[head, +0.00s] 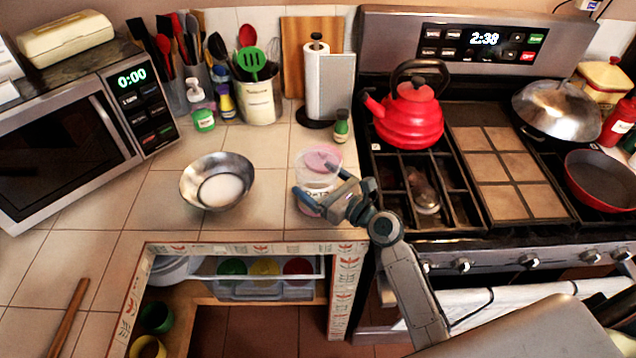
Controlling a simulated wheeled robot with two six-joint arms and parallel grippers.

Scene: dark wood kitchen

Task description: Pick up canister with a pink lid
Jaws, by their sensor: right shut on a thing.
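The canister (313,172) is clear with a pink lid. It stands upright near the front edge of the tiled counter, left of the stove. My right gripper (318,194) is shut on the canister, with its fingers at the canister's lower part. The gripper and wrist hide part of its lower right side. I cannot tell whether the canister is touching the counter or slightly above it. My left gripper is not in view.
A metal bowl (217,181) sits to the left on the counter. A small green bottle (341,126) and a paper towel holder (329,85) stand behind the canister. A red kettle (407,118) is on the stove to the right.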

